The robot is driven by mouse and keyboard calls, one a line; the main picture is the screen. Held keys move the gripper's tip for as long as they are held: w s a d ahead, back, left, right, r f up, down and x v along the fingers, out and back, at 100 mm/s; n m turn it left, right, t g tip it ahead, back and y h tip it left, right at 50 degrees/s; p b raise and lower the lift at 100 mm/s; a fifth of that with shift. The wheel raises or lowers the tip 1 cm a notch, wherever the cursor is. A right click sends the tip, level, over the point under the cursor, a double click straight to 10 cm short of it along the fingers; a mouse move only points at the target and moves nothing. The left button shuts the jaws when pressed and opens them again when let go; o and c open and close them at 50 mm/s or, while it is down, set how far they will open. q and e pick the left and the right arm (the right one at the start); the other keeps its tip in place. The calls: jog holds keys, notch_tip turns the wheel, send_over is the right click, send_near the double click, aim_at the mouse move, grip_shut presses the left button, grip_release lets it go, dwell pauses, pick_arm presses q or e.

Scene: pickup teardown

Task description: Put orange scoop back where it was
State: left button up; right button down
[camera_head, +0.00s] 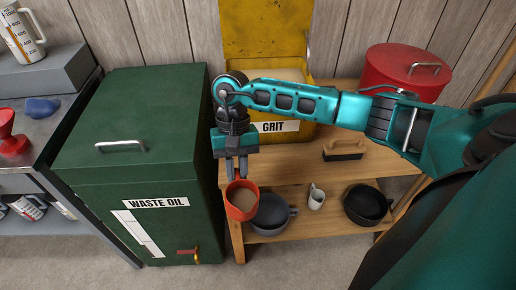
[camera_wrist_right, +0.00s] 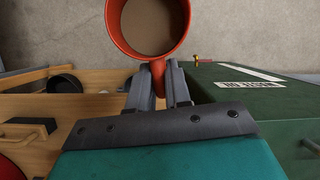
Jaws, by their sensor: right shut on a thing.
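The orange scoop (camera_head: 240,214) hangs in front of the shelf's left end, beside the green waste oil cabinet. It holds a tan, grainy material, and its open top faces up toward the head camera. My right gripper (camera_head: 237,170) is shut on the scoop's handle. In the right wrist view, the scoop (camera_wrist_right: 150,57) sticks out beyond the fingers, and its handle lies between them. The yellow grit bin (camera_head: 301,136) stands on the bench behind my right arm. Its lid (camera_head: 262,35) is raised, and tan material shows inside. My left gripper is not in view.
The green waste oil cabinet (camera_head: 130,178) stands close to the left of the scoop. A grey pan (camera_head: 271,228), a white cup (camera_head: 316,197) and a black pot (camera_head: 368,206) stand on the lower shelf. A brush (camera_head: 344,152) and a red canister (camera_head: 398,70) are on the bench top.

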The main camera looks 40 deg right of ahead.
jog(key=w+d+r+m+t+y+b, duration=0.1)
jog(key=w+d+r+m+t+b, duration=0.2)
jog(key=d+r+m, duration=0.55)
jog(key=w+d+r+m+t+b, duration=0.1)
jog(key=w+d+r+m+t, duration=0.4)
jog(key=m, duration=0.7)
jog(key=shift+n+g, duration=0.25)
jog(key=shift+g, duration=0.65)
jog(key=shift+s+d+f, duration=0.1)
jog(key=shift+d+f, duration=0.05)
jog(key=shift+f, duration=3.5)
jog(key=shift+s+d+f, duration=0.1)
jog(key=shift+d+f, duration=0.05)
jog(key=shift+f, duration=3.55)
jog(key=shift+s+d+f, duration=0.1)
jog(key=shift+d+f, duration=0.05)
jog(key=shift+f, duration=3.5)
jog(key=shift+f+b, duration=0.1)
jog(key=shift+b, duration=0.2)
jog(key=c, duration=1.1)
grip_release()
jog(key=shift+o, duration=0.2)
